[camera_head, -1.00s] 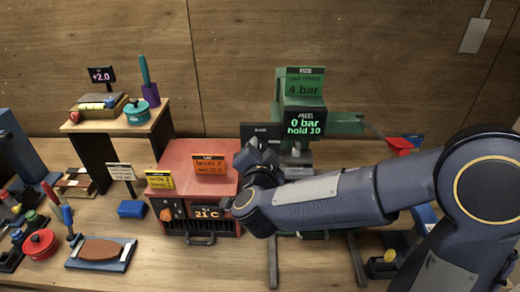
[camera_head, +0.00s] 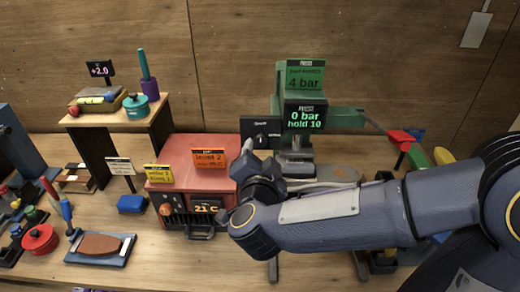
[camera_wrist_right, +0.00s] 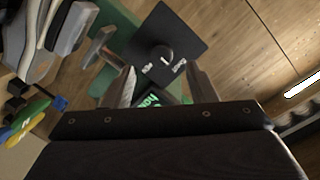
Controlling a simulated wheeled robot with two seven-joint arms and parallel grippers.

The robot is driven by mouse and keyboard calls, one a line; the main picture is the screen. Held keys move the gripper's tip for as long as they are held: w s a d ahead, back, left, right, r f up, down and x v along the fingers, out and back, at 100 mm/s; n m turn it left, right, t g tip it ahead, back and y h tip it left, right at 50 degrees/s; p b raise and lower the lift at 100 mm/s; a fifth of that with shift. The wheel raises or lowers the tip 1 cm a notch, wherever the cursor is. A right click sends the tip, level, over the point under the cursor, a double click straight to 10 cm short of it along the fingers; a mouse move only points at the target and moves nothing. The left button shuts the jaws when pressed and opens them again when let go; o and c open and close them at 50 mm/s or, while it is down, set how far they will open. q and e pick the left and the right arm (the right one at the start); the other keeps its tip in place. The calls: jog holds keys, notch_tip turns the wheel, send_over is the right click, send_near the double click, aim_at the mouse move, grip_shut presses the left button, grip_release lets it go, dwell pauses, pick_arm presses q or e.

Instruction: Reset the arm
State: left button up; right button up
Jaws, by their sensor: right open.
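My right gripper (camera_head: 262,165) is in the middle of the head view, in front of a black panel (camera_head: 262,128) beside the green press (camera_head: 305,80). In the right wrist view the gripper (camera_wrist_right: 163,85) is open, with its two fingers apart and nothing seen held. The panel (camera_wrist_right: 165,42) and its dark round knob (camera_wrist_right: 162,54) lie beyond the fingers. The knob appears clear of them, though the exact gap is hard to tell. My right forearm crosses the lower right of the head view. My left gripper is not in view.
A red heater box (camera_head: 190,155) stands just left of the right gripper. A small wooden shelf (camera_head: 118,125) and several tools stand farther left.

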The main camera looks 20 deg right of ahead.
jog(key=shift+v, duration=1.2)
